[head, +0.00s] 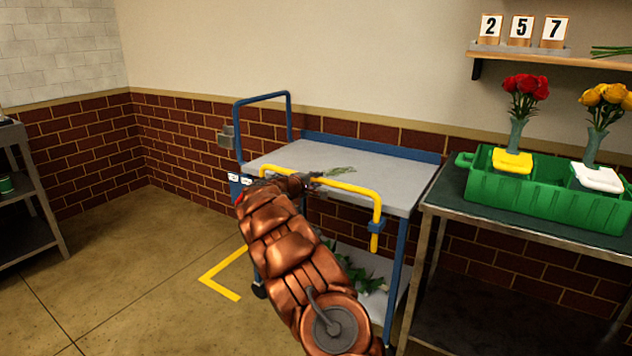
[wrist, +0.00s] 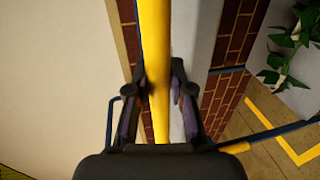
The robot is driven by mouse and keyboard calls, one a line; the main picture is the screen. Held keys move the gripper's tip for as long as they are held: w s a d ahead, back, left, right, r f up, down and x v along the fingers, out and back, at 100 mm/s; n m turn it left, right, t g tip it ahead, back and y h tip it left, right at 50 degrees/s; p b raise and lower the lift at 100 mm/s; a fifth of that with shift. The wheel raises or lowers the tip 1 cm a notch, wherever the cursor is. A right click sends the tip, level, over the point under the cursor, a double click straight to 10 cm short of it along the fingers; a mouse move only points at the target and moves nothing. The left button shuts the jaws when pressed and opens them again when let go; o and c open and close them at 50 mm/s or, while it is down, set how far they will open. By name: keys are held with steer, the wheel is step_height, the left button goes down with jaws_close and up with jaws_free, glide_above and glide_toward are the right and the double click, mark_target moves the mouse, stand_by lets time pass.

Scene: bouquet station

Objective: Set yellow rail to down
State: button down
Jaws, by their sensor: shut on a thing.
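The yellow rail (head: 350,188) runs along the front side of the blue-framed cart (head: 408,178). Its long bar stands above the level of the grey top, and its right end bends down to a blue bracket on the cart. My gripper (head: 305,180) is at the left part of the bar, and my copper arm hides some of the rail's left side. In the wrist view the yellow rail (wrist: 154,50) passes between the two dark fingers of my gripper (wrist: 159,90), which is shut on it.
A green crate (head: 540,197) with flower vases stands on the right bench. A yellow floor mark (head: 218,287) and bare floor lie left of the cart.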

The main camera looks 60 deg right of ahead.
step_height(320, 180, down, 7)
steer(key=b, duration=0.5)
steer(key=shift+r+b, duration=0.2)
steer(key=shift+b, duration=0.2)
steer(key=shift+f, duration=0.1)
steer(key=c, duration=1.1)
jaws_free()
steer(key=shift+o, duration=0.4)
steer(key=shift+a, duration=0.15)
steer(key=a+r, duration=0.2)
steer(key=a, duration=0.9)
steer(key=shift+s+a+r, duration=0.25)
steer(key=shift+r, duration=0.05)
